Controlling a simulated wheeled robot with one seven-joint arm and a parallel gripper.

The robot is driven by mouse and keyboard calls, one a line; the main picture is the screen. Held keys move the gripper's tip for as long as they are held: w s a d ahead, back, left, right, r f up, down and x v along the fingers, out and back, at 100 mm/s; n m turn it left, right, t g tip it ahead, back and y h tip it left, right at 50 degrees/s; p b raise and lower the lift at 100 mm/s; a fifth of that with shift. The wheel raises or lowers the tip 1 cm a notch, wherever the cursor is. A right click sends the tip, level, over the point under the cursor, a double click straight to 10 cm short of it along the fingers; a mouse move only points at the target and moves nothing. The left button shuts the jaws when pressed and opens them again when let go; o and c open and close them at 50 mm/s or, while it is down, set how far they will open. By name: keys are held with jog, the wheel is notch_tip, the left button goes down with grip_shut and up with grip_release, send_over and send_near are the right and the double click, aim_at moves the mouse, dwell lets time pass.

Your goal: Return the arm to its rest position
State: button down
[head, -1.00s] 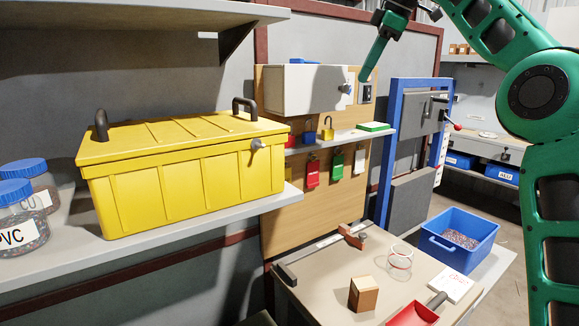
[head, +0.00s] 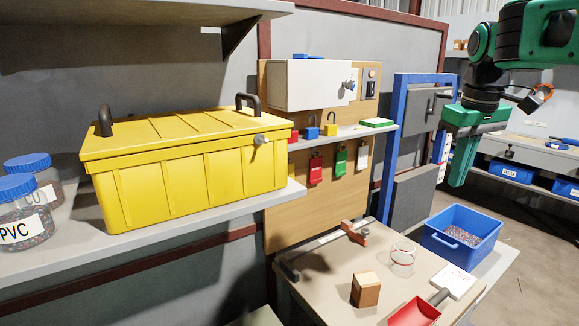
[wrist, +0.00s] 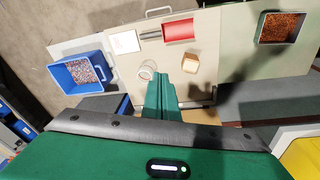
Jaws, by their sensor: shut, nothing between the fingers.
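My gripper (head: 462,160) hangs at the right of the head view, fingers pointing down, above and behind the blue bin. Its green fingers are together with nothing between them. In the wrist view my gripper (wrist: 162,92) shows as closed green fingers over the workbench, with the bench surface well beyond the tips. My green and black arm comes in from the upper right of the head view.
The bench (head: 330,290) holds a wooden block (head: 366,290), a clear ring-banded cup (head: 402,258) and a red scoop (head: 415,312). The blue bin (head: 462,236) stands at its right. A blue frame (head: 388,150) stands behind.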

jog(key=s+d+f+m+g, duration=0.1)
jog(key=s+f+m, duration=0.3)
jog(key=s+f, duration=0.6)
jog(key=s+d+f+m, duration=0.4)
jog(key=s+f, duration=0.7)
jog(key=s, duration=0.6)
jog(key=shift+s+m+g+y, duration=0.3)
jog(key=shift+m+g, duration=0.1)
jog(key=shift+m, duration=0.2)
jog(key=shift+d, duration=0.1)
